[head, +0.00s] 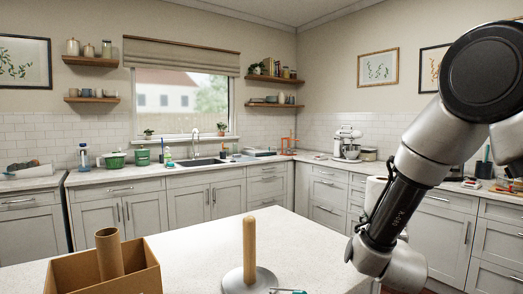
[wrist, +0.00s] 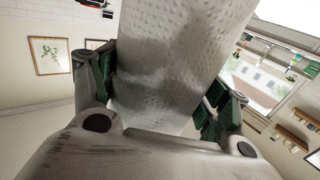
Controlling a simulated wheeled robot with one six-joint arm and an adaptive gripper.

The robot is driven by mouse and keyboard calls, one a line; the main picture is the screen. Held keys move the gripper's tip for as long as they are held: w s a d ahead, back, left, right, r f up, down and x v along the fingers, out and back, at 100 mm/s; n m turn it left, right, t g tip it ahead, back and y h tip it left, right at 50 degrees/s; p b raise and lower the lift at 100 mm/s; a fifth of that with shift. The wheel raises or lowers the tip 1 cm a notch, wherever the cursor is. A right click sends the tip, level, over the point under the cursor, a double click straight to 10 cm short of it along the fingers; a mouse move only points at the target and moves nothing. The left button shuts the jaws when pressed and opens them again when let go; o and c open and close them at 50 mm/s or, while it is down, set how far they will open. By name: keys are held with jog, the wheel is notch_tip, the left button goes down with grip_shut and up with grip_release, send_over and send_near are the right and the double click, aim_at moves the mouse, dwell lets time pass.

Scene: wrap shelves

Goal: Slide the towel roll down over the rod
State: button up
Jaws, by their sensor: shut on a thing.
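The white towel roll (wrist: 170,65), with a dimpled surface, fills the middle of the wrist view. My gripper (wrist: 160,85) is shut on it, with a dark green finger pad on each side. In the head view, part of the towel roll (head: 375,190) shows behind my arm, and the fingers are hidden there. The wooden rod (head: 249,248) stands upright on a round grey metal base (head: 262,281) on the near counter. It is bare, and the roll is apart from it, to its right in the picture. The roll's lower end is hidden in the head view.
An open cardboard box (head: 140,279) with a brown cardboard tube (head: 110,255) in it stands left of the rod. The near counter (head: 200,245) is otherwise clear around the rod.

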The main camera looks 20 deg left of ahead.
jog(key=s+a+r+n+g+y, duration=0.2)
jog(key=a+r, duration=0.5)
jog(key=a, duration=0.4)
jog(key=s+a+r+n+g+y, duration=0.2)
jog(key=s+a+r+n+y, duration=0.3)
jog(key=a, duration=0.7)
jog(key=s+a+r+n+g+y, duration=0.2)
jog(key=s+a+r+y, duration=0.4)
jog(key=a+r, duration=0.3)
jog(key=a+n+y, duration=0.1)
jog(key=a, duration=0.2)
jog(key=shift+s+r, duration=0.35)
jog(key=shift+s+d+f, duration=0.1)
jog(key=shift+f, duration=2.7)
jog(key=shift+f, duration=0.2)
jog(key=shift+f, duration=1.45)
